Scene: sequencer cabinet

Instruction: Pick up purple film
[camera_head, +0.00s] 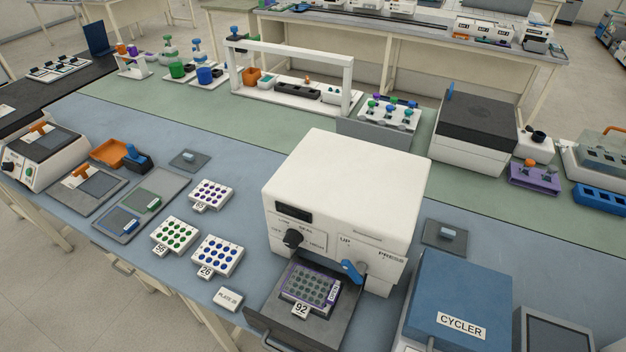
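A purple-edged translucent film (333,291) with a small white label lies over a plate marked 92 (301,308). The plate sits in the pulled-out drawer (336,330) of the white press machine (345,190). The film appears to lie flat on the plate; I cannot tell whether it is stuck to it. Neither of my grippers shows in the head view.
A grey pad holds a blue film (118,220) and a green film (147,201) at left. Well plates with purple, green and blue dots (218,256) stand left of the press. The blue cycler (462,300) is at right. A blue lever (353,270) hangs above the drawer.

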